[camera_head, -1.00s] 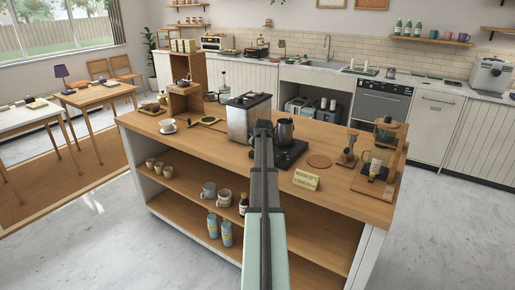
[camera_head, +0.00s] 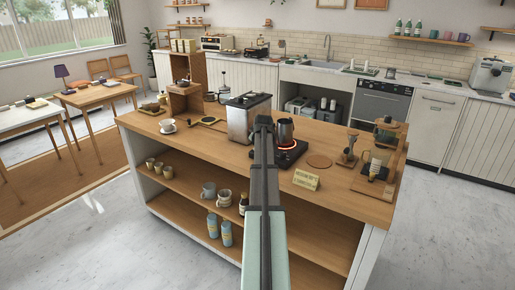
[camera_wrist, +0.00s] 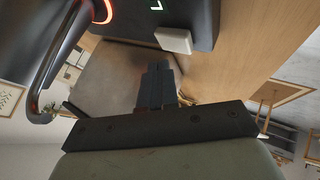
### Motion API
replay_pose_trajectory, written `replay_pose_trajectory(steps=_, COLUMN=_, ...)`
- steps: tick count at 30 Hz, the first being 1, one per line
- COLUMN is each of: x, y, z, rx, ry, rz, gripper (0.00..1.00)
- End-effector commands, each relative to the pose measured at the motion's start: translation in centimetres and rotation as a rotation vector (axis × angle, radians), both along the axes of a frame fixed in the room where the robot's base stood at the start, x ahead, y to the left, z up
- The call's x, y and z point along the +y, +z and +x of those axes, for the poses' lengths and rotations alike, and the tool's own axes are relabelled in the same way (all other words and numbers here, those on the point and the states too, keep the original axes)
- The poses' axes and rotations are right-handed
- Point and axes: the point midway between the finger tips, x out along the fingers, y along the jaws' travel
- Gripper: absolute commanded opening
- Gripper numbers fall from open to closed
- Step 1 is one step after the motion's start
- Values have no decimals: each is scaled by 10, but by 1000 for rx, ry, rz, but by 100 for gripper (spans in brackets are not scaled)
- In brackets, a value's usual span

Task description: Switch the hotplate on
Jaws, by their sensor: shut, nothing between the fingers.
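The black hotplate (camera_head: 294,158) sits on the wooden counter, and a red ring glows on its top. A dark metal kettle (camera_head: 284,130) stands on it. In the wrist view the hotplate (camera_wrist: 200,12) shows at the top, with a pale switch (camera_wrist: 174,40) at its edge and a small lit mark. The kettle's handle (camera_wrist: 38,85) is at the left with a red reflection. My gripper (camera_wrist: 158,66) is shut and empty, its tips just short of the switch in the picture; I cannot tell if they touch. In the head view my arm hides the hotplate's left part.
A metal grinder-like box (camera_head: 245,118) stands left of the hotplate. A round cork mat (camera_head: 319,161) and a small sign (camera_head: 306,180) are to the right. A glass coffee maker (camera_head: 386,132) stands farther right. The counter's front edge is close below.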

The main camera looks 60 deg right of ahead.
Motion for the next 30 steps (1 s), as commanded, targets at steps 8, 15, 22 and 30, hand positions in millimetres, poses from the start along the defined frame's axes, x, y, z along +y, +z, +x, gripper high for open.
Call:
replay_pose_trajectory(steps=8, x=0, y=4, z=0, rx=-1, ry=0, rz=-1, gripper=0)
replay_pose_trajectory(steps=15, x=0, y=21, z=0, rx=0, ry=0, rz=0, gripper=0)
replay_pose_trajectory(steps=22, x=-1, y=40, z=0, rx=-1, ry=0, rz=-1, gripper=0)
replay_pose_trajectory(steps=30, x=0, y=59, z=0, rx=-1, ry=0, rz=-1, gripper=0)
